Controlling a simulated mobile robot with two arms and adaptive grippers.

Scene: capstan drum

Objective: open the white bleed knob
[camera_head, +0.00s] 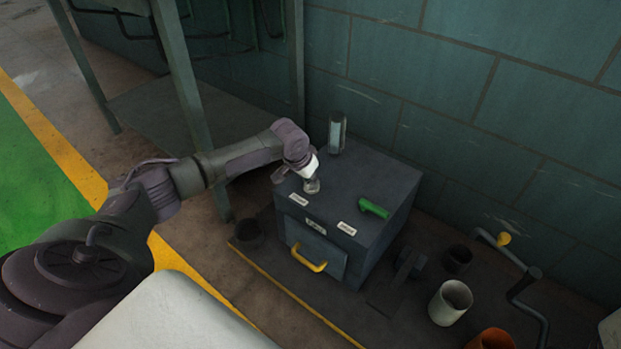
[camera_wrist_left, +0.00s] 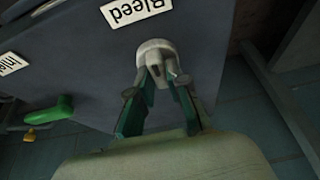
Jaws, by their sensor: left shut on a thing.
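The white bleed knob (camera_wrist_left: 155,57) sits on top of the dark grey box (camera_head: 345,195), beside a label reading "Bleed" (camera_wrist_left: 135,9). In the head view the knob (camera_head: 311,186) shows small beneath my left gripper (camera_head: 309,176). My left gripper also shows in the left wrist view (camera_wrist_left: 164,76), its two fingers closed on the knob from above. The exact turn of the knob is hard to tell. My right gripper is in neither view.
A green handle (camera_head: 374,209) lies on the same box top, with a label beside it. A grey cylinder (camera_head: 337,132) stands at the box's back. A yellow handle (camera_head: 309,259) is on the front. A white cup (camera_head: 450,303) and a crank (camera_head: 524,285) are at the right.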

